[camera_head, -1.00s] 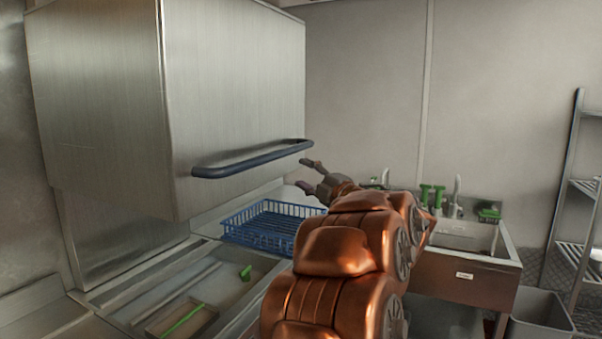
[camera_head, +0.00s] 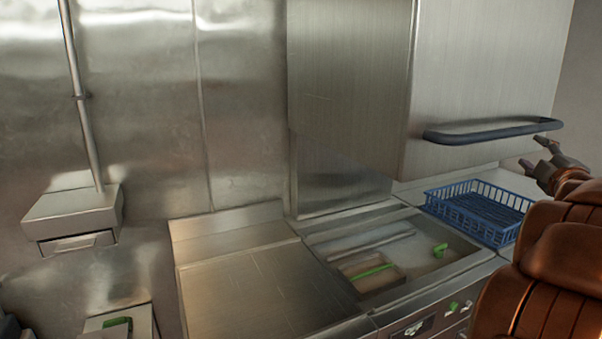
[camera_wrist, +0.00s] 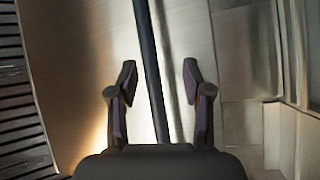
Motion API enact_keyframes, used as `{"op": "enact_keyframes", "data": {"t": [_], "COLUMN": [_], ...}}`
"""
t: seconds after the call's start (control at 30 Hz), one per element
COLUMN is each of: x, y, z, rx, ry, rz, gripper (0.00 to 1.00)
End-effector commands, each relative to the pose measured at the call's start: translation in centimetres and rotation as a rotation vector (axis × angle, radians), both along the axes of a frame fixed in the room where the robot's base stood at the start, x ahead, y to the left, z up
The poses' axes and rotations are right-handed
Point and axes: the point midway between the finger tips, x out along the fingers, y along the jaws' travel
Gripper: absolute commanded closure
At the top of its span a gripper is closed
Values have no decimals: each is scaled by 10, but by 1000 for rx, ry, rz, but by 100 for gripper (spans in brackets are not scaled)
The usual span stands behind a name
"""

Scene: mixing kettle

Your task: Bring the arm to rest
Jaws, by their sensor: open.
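My gripper (camera_head: 535,157) is at the right edge of the head view, on my copper-coloured arm, close to the dark bar handle (camera_head: 490,131) of the large steel hood (camera_head: 480,70). In the wrist view, my gripper (camera_wrist: 158,75) has its two fingers spread apart and empty. The dark bar handle (camera_wrist: 148,60) runs lengthwise between the fingers in that picture, and they do not close on it. The distance between fingers and handle is hard to tell.
A blue basket (camera_head: 480,212) sits below the hood, close to my arm. A sunken steel basin (camera_head: 395,255) with green-handled items lies left of it. A bare steel counter (camera_head: 250,290) is further left. A wall-mounted steel box (camera_head: 72,215) with a pipe is at far left.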

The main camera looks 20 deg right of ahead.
Motion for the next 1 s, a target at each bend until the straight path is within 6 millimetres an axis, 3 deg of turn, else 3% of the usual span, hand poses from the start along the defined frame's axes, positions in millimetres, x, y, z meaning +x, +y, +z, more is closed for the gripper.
{"op": "enact_keyframes", "data": {"t": [0.27,0.57,0.77,1.0], "x": [24,27,18,-13], "y": [29,86,147,241], "z": [-25,-90,-150,-221], "rx": [250,575,799,1046], "ry": [-10,54,160,355], "rz": [-157,-305,-388,-475], "gripper": [50,50,50,50]}}
